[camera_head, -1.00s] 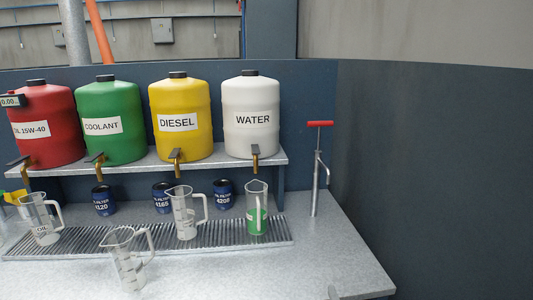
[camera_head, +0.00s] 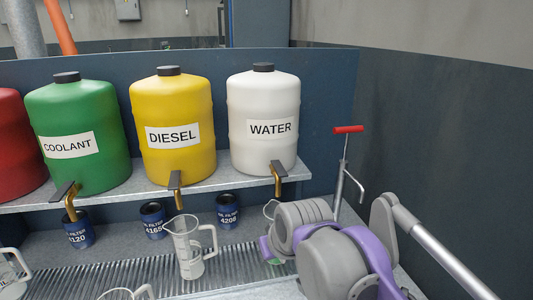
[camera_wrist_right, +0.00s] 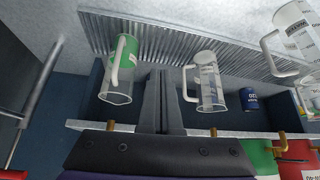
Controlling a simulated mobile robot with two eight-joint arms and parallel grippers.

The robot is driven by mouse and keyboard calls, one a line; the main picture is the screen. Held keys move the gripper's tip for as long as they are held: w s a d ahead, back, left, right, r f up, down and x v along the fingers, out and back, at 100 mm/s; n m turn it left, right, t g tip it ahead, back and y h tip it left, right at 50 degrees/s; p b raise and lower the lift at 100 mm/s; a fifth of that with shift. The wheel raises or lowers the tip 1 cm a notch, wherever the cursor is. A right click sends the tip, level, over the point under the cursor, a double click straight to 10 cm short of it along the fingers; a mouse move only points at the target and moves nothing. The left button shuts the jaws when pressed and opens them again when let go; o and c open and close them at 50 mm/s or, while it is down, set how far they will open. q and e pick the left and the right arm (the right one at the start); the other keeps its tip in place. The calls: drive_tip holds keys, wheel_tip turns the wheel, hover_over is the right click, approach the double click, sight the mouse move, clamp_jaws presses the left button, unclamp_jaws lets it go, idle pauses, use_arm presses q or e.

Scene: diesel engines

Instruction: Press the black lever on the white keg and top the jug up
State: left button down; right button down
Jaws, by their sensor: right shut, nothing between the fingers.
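The white keg (camera_head: 263,125), labelled WATER, stands on the shelf at the right end of the row. Its black lever (camera_head: 275,165) sits on a brass tap below the keg's front. The jug with green on it (camera_wrist_right: 123,70) shows upside down in the right wrist view, near a brass tap. My right gripper (camera_wrist_right: 161,77) is shut and empty, between this jug and a clear jug. Its fingers are hidden in the head view. My left gripper is out of view.
Yellow diesel (camera_head: 172,125), green coolant (camera_head: 80,135) and red kegs stand left of the white one. A clear jug (camera_head: 188,250) stands on the grooved drip tray (camera_head: 232,262). Blue filter cans stand behind. A red-handled pump (camera_head: 346,150) stands at right, close to my arm.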

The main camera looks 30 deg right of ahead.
sight(281, 171)
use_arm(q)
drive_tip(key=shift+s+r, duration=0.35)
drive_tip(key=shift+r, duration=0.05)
use_arm(e)
drive_tip(key=w+d+r, duration=0.1)
drive_tip(key=d+r, duration=0.2)
drive_tip(key=r, duration=0.5)
drive_tip(key=w+d+r+m+t+h, duration=0.1)
drive_tip(key=w+d+r, duration=0.1)
drive_tip(key=r, duration=0.6)
drive_tip(key=w+d+r+t, duration=0.1)
drive_tip(key=d+r, duration=0.3)
drive_tip(key=r, duration=0.4)
drive_tip(key=shift+w+r+m+h, duration=0.25)
drive_tip(key=shift+w+m+h, duration=0.15)
drive_tip(key=shift+w, duration=0.3)
